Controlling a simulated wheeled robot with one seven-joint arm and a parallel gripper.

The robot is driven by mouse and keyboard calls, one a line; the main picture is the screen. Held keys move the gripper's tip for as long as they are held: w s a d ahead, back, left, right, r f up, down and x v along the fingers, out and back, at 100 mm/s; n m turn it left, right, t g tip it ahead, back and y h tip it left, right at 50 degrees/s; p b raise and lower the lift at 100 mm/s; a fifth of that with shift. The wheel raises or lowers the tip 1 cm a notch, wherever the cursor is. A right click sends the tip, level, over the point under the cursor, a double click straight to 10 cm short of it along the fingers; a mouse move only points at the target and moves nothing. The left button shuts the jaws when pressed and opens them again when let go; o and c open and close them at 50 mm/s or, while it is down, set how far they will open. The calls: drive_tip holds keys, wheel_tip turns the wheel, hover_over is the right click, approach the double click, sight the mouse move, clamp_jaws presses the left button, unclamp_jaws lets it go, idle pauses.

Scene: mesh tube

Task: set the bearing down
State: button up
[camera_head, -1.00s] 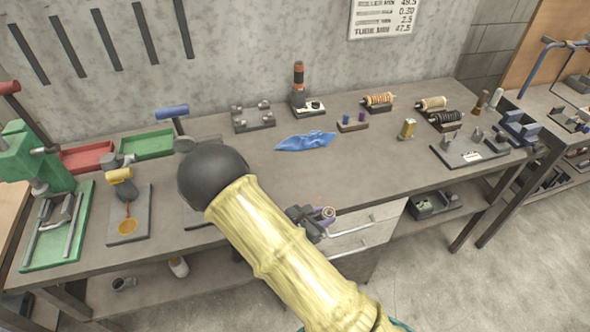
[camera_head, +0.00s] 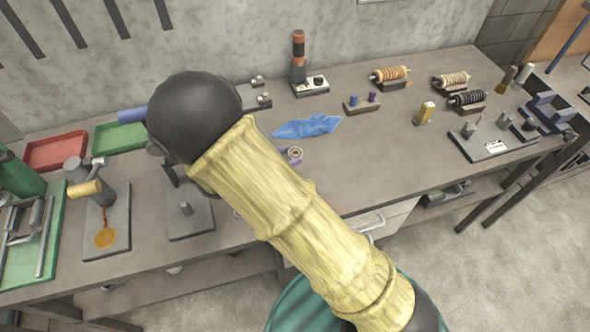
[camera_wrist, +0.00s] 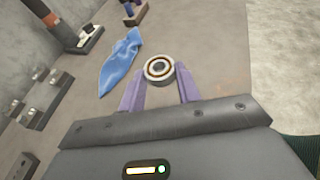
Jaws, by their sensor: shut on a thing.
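The bearing (camera_wrist: 158,69) is a small ring with a pale outer rim, a brown band and a dark centre. My gripper (camera_wrist: 159,84) has purple fingers, one on each side of the bearing, and is shut on it. In the head view the bearing (camera_head: 295,153) shows at the purple fingertips, just past my yellow arm and in front of the blue cloth (camera_head: 308,126). Most of my gripper is hidden behind my arm there. The bearing appears over the grey bench top (camera_head: 375,160); its height above the bench is hard to tell.
A grey plate with an upright peg (camera_head: 188,215) stands left of my arm. Wound spools (camera_head: 390,77) stand farther back. The bench between cloth and front edge is clear.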

drive_tip(key=shift+s, duration=0.1)
drive_tip(key=shift+f+p, duration=0.4)
drive_tip(key=shift+f, duration=2.5)
drive_tip(key=shift+f+p, duration=0.3)
drive_tip(key=shift+f, duration=1.8)
drive_tip(key=shift+f, duration=0.15)
drive_tip(key=o, duration=1.1)
drive_tip(key=shift+c, duration=0.2)
